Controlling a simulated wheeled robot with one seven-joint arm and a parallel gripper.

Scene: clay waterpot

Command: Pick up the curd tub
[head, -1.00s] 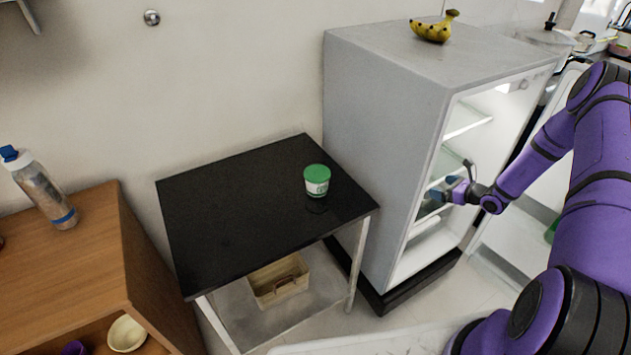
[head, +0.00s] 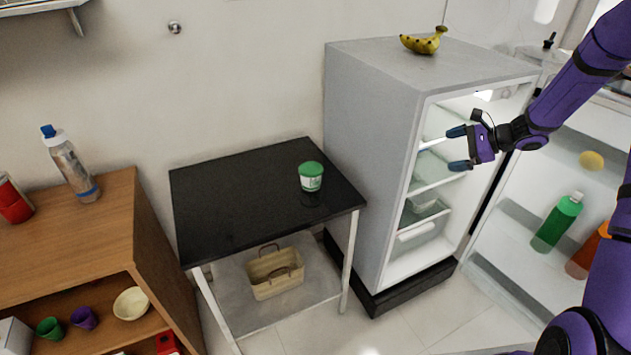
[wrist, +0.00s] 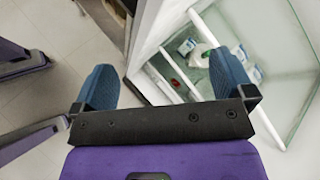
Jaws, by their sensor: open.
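The curd tub (head: 311,177) is a small white cup with a green lid. It stands upright on the black-topped table (head: 225,213), near the table's right side, in the head view. My gripper (head: 459,149) is open and empty, to the right of the tub and in front of the open fridge. In the wrist view, my gripper (wrist: 170,85) has its two blue fingers spread wide. The tub does not show in the wrist view.
The grey fridge (head: 375,130) stands right of the table, with bananas (head: 425,41) on top. Its open door holds a green bottle (head: 557,222). A basket (head: 275,275) sits on the table's lower shelf. A wooden cabinet (head: 120,215) with a bottle (head: 72,168) stands at left.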

